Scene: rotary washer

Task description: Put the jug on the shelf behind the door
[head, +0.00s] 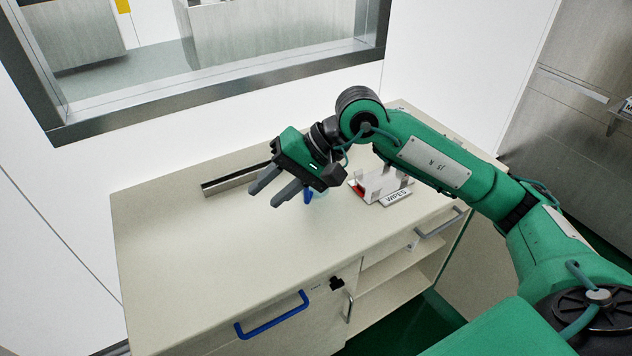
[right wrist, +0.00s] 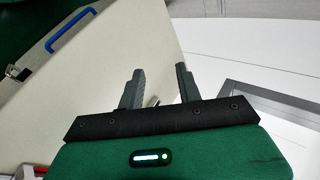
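My right gripper (head: 264,197) is over the countertop with its two fingers apart and nothing between the tips. In the right wrist view its open fingers (right wrist: 159,69) also show. A small blue and clear piece (head: 309,195) shows just behind the gripper; it may be part of the jug, but the gripper hides most of it. An open shelf (head: 392,287) shows in the cabinet front below the countertop. A vertical silver handle (head: 349,306) is at the left of that opening; how the door stands is hard to tell. My left gripper is not in view.
A white holder labelled WIPES (head: 396,198) stands on the countertop (head: 190,245), right of the gripper. A dark metal strip (head: 229,183) lies at the back. A blue handle (head: 272,318) and a silver handle (head: 440,223) stick out from the front. The left countertop is clear.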

